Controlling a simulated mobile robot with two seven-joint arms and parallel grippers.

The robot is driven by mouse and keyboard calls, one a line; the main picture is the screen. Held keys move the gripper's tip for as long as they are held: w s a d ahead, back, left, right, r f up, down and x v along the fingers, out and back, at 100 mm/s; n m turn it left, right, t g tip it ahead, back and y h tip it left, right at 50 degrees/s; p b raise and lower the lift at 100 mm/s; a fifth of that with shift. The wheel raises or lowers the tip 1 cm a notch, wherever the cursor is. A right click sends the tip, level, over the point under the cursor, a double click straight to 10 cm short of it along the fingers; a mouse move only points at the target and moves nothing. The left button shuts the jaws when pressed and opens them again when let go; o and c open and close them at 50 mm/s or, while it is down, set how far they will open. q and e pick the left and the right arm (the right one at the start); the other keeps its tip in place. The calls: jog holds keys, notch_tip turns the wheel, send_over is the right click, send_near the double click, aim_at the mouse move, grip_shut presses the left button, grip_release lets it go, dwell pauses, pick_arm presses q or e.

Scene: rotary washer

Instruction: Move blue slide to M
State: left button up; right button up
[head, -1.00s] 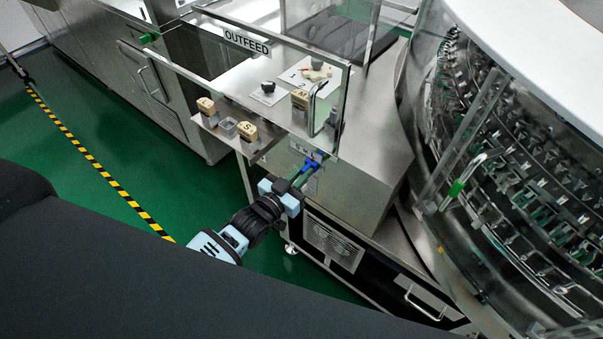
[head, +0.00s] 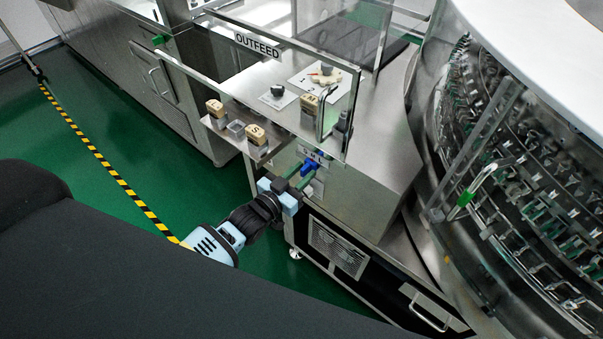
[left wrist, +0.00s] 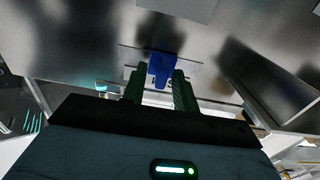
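The blue slide (head: 309,167) sits on the front face of the metal cabinet below the OUTFEED guard, under a row of small letters too small to read surely. In the left wrist view the blue slide (left wrist: 161,68) shows between and just ahead of the green finger pads. My left gripper (head: 296,183) reaches it from the lower left. Its fingers (left wrist: 158,85) stand apart on either side of the slide, the right one close to or touching it. Whether M is aligned with the slide cannot be told. My right gripper is out of view.
A clear guard with an OUTFEED label (head: 257,45) stands above. A handle (head: 325,108) is near the guard's right end. The round washer (head: 510,170) fills the right side.

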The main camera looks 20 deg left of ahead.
pick_arm(q)
jog(key=shift+a, duration=0.1)
jog(key=v, duration=0.7)
jog(key=shift+s+a, duration=0.1)
jog(key=shift+s, duration=0.25)
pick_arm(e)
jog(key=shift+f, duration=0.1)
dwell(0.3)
